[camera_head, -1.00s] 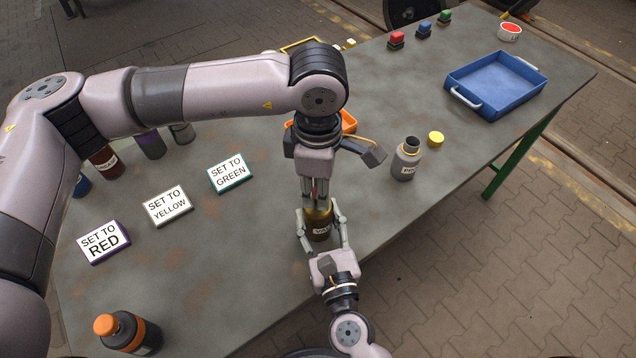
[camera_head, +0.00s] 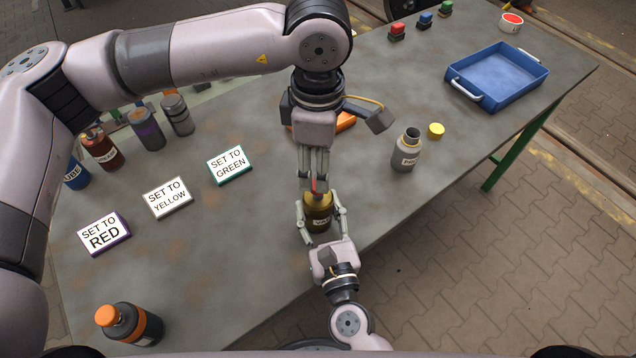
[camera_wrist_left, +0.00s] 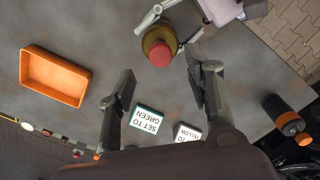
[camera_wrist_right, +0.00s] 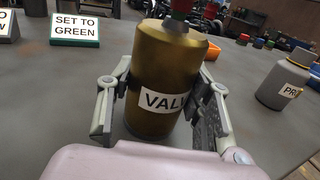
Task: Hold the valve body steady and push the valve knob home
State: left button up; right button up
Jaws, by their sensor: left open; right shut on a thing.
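The valve body (camera_head: 318,217) is a brass-coloured cylinder with a white label, standing upright near the table's front edge. My right gripper (camera_head: 320,206) is shut on its sides; the right wrist view shows the body (camera_wrist_right: 165,65) between the fingers. The red valve knob (camera_wrist_left: 159,53) sits on top of the body; its seating depth cannot be told. In the head view the knob is partly hidden by my left fingers. My left gripper (camera_head: 314,184) is open above the knob, pointing down, with nothing held.
Three "SET TO" signs, such as the green one (camera_head: 229,165), lie to the left. An orange tray (camera_wrist_left: 54,77) is partly hidden behind my left gripper in the head view. A grey bottle (camera_head: 406,152), a yellow cap (camera_head: 436,130) and a blue tray (camera_head: 497,78) are to the right.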

jog(key=o, duration=1.3)
pick_arm(q)
notch_tip(320, 180, up, 7)
pick_arm(e)
jog(key=shift+s, duration=0.1)
jog(key=v, duration=1.2)
